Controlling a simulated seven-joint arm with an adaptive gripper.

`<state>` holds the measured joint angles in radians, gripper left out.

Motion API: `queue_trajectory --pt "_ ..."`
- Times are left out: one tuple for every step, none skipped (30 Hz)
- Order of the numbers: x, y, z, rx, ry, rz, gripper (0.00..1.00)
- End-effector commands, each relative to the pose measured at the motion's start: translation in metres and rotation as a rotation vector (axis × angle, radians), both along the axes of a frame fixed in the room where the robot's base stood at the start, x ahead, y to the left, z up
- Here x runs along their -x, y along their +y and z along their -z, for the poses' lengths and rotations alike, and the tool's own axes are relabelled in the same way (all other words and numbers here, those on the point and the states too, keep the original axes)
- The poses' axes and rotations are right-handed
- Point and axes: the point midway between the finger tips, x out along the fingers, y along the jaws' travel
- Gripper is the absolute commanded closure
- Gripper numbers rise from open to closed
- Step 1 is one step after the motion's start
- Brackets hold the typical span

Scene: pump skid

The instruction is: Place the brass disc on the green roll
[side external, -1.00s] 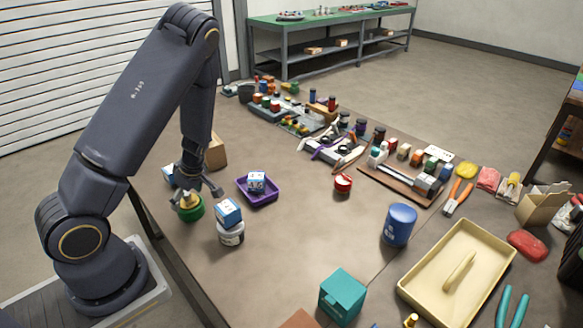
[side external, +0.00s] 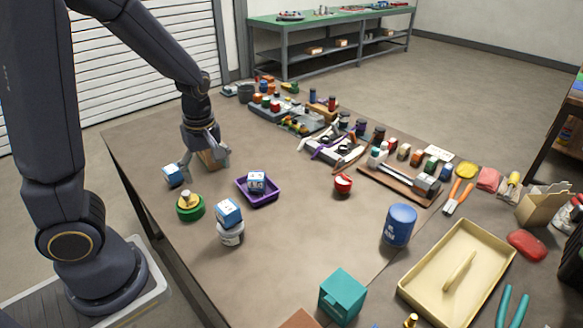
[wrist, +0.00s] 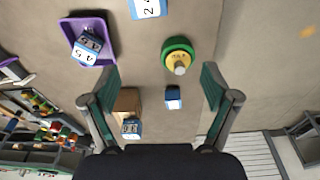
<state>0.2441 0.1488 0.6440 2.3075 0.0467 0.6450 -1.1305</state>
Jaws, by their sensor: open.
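The green roll (side external: 190,211) stands on the table at the left, near the table edge. A brass disc with a raised knob (side external: 188,199) rests on top of it. In the wrist view the green roll (wrist: 178,46) also shows, with the brass disc (wrist: 179,61) on its face. My gripper (side external: 205,172) is open and empty, raised above the table behind the roll and apart from it. Its two fingers are spread wide in the wrist view (wrist: 160,88).
A purple tray (side external: 270,199) holding a blue-white block stands right of the roll. A white jar (side external: 232,238) carries another blue-white block (side external: 228,212). A small blue box (side external: 173,175) and a cardboard box (side external: 213,159) are near my gripper.

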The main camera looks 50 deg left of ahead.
Motion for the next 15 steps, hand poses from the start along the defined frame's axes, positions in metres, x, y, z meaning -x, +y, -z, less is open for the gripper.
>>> queue_trajectory --pt "-0.001 -0.021 -0.021 0.049 -0.055 0.155 0.13" --pt "0.0 -0.034 -0.033 0.067 -0.084 0.263 0.13" --pt "0.003 -0.05 -0.049 0.078 -0.121 0.41 0.13" --pt "0.006 -0.06 -0.061 0.076 -0.151 0.52 0.13" --pt "0.011 -0.07 -0.073 0.066 -0.179 0.626 0.13" --pt "0.017 -0.082 -0.087 0.043 -0.211 0.765 0.13" --pt "0.023 -0.09 -0.097 0.018 -0.233 0.863 0.13" --pt "0.029 -0.097 -0.106 -0.01 -0.252 0.954 0.13" --pt "0.036 -0.104 -0.115 -0.053 -0.268 1.065 0.13" --pt "0.042 -0.109 -0.122 -0.086 -0.278 1.139 0.13" --pt "0.047 -0.114 -0.127 -0.118 -0.284 1.205 0.13" --pt "0.053 -0.118 -0.132 -0.157 -0.288 1.281 0.13" --pt "0.057 -0.121 -0.135 -0.185 -0.289 1.326 0.13" --pt "0.06 -0.123 -0.138 -0.208 -0.289 1.364 0.13" --pt "0.064 -0.126 -0.14 -0.233 -0.286 1.406 0.13"
